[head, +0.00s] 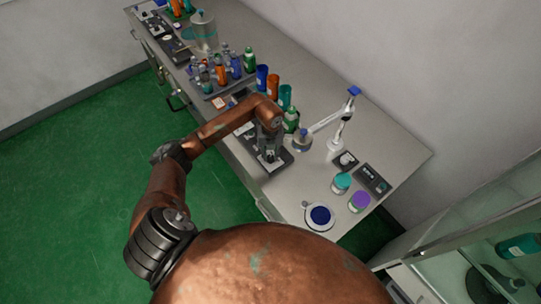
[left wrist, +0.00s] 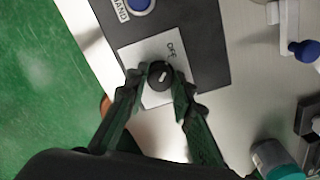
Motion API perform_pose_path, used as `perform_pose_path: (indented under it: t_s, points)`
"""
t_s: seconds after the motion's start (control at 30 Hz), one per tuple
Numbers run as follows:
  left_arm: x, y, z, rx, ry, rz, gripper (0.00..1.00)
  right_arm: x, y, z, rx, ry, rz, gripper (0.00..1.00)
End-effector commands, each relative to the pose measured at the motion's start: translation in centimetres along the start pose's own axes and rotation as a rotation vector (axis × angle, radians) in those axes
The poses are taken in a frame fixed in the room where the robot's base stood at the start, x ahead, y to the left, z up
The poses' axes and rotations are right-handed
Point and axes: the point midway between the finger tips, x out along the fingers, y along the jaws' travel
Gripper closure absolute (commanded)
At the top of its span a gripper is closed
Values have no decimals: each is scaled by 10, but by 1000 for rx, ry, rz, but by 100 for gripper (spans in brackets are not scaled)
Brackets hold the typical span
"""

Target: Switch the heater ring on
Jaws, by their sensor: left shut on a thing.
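A black rotary knob (left wrist: 159,76) with a white pointer mark sits on a white plate (left wrist: 130,57) marked "OFF", on a dark control panel (left wrist: 195,45). In the head view this panel (head: 283,167) lies near the front edge of the bench. My left gripper (head: 268,157) points down over it. In the left wrist view the fingers of my left gripper (left wrist: 159,82) are on both sides of the knob, shut on it. The pointer slants; its exact setting is hard to read. I cannot tell which thing is the heater ring. My right gripper is out of view.
A blue button (left wrist: 141,5) is on the same panel. A white jointed stand (head: 337,145) with a blue top is right of my gripper. Lidded jars (head: 341,183) and a white dish (head: 319,217) stand at the near end. A rack of bottles (head: 222,86) is farther back.

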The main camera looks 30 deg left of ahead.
Motion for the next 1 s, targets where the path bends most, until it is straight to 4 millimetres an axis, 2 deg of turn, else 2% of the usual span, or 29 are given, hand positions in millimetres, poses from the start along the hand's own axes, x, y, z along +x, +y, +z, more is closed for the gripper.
perform_pose_path:
  t_s: [0.27,1.0]
  points:
    - [1,1,1,179,-2,2,100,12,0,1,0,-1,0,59]
    - [2,0,1,880,-2,2,100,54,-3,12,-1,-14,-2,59]
